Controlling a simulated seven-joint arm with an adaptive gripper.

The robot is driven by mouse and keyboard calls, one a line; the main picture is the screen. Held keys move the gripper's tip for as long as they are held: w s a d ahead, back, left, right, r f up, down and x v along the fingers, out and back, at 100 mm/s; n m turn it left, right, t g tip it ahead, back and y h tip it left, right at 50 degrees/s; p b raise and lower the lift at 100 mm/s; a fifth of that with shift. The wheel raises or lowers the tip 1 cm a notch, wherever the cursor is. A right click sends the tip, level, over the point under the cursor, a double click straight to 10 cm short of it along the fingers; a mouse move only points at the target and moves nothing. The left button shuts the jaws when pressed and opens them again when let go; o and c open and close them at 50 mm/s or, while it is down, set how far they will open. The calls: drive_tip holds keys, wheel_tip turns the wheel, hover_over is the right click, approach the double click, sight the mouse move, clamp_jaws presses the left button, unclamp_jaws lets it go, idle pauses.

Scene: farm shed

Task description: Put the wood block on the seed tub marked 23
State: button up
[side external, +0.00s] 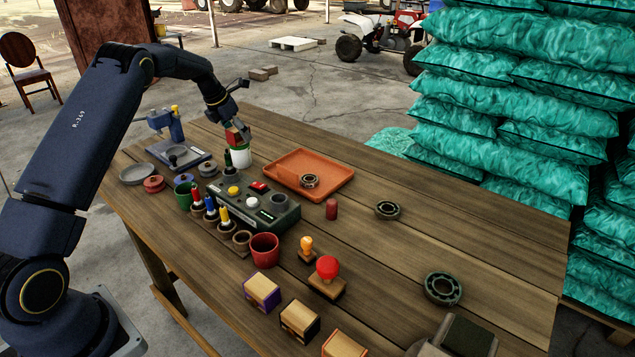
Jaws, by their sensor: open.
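My gripper (240,131) is at the far left part of the table, low over a white tub (241,157). A small red and tan block (233,137) is at the fingertips, at the top of the white tub. The fingers are open around or beside it; I cannot tell whether they touch it. The block seems to rest on the tub's top, but the contact is too small to tell. No number is readable on any tub. Three wood-topped blocks stand at the front: one with purple (261,292), one black (300,320), one orange (343,345).
A dark green bottle (228,158) stands close beside the white tub. An orange tray (310,173) holding a bearing is to its right. A grey button box (255,205), a red cup (264,249) and a green cup (183,196) are nearer.

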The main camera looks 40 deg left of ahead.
drive_tip(key=shift+r, duration=0.1)
drive_tip(key=shift+r, duration=0.35)
drive_tip(key=v, duration=1.2)
drive_tip(key=s+d+r+m, duration=0.5)
drive_tip(key=s+d+m, duration=0.1)
drive_tip(key=d+m, duration=0.25)
drive_tip(key=s+d+r+m, duration=0.4)
drive_tip(key=s+d+m, duration=0.35)
drive_tip(key=d, duration=0.25)
drive_tip(key=s+d+f+m, duration=0.2)
drive_tip(key=s+d+m, duration=0.3)
drive_tip(key=s+m, duration=0.4)
drive_tip(key=s+d+f+m+t, duration=0.1)
drive_tip(key=s+d+f+m, duration=0.2)
drive_tip(key=s+m, duration=0.6)
drive_tip(key=shift+d+f+m, duration=0.25)
drive_tip(key=shift+d+m, duration=0.75)
drive_tip(key=shift+d, duration=0.25)
